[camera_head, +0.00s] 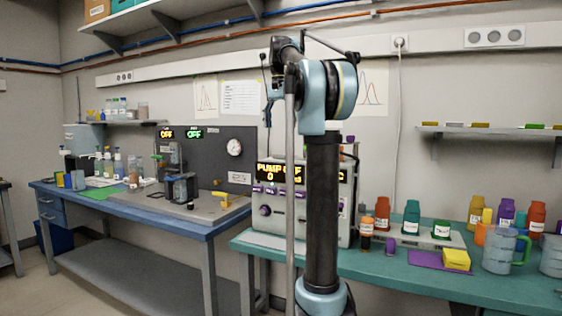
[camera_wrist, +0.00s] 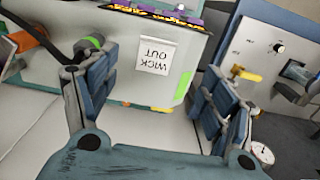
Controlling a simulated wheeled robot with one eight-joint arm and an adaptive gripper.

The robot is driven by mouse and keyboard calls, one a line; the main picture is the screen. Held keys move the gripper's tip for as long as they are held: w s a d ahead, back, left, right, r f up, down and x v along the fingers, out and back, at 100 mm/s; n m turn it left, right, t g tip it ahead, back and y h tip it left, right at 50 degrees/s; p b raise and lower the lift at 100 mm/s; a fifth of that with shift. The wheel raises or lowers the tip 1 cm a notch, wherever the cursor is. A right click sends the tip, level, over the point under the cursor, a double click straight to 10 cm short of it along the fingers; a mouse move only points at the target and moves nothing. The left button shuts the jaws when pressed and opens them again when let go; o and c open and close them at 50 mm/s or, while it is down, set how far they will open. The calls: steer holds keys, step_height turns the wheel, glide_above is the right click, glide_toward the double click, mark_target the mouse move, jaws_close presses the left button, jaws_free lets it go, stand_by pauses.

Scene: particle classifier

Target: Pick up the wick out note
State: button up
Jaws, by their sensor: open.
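The wick out note is a small white paper (camera_wrist: 157,56) with upside-down lettering in the wrist view. It lies against a pale surface of the pump unit (camera_head: 297,228), beside the unit's amber display edge. My gripper (camera_wrist: 153,88) is open and empty, with its blue-grey fingers to the left and right of the note in the picture. No finger is seen touching the note. In the head view my gripper shows small, partly behind my arm, above the pump unit; the note cannot be made out there.
An orange part and a green-ringed dark part (camera_wrist: 90,43) are close to the left finger. A green strip (camera_wrist: 183,86) is near the note. A grey panel with a gauge (camera_head: 234,147) stands left of the unit. Several bottles and a yellow block (camera_head: 456,259) are on the green bench.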

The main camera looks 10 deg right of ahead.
mark_target(280, 158)
step_height(280, 158, down, 11)
steer(key=shift+d+f, duration=0.1)
stand_by(0.6)
steer(key=c, duration=0.8)
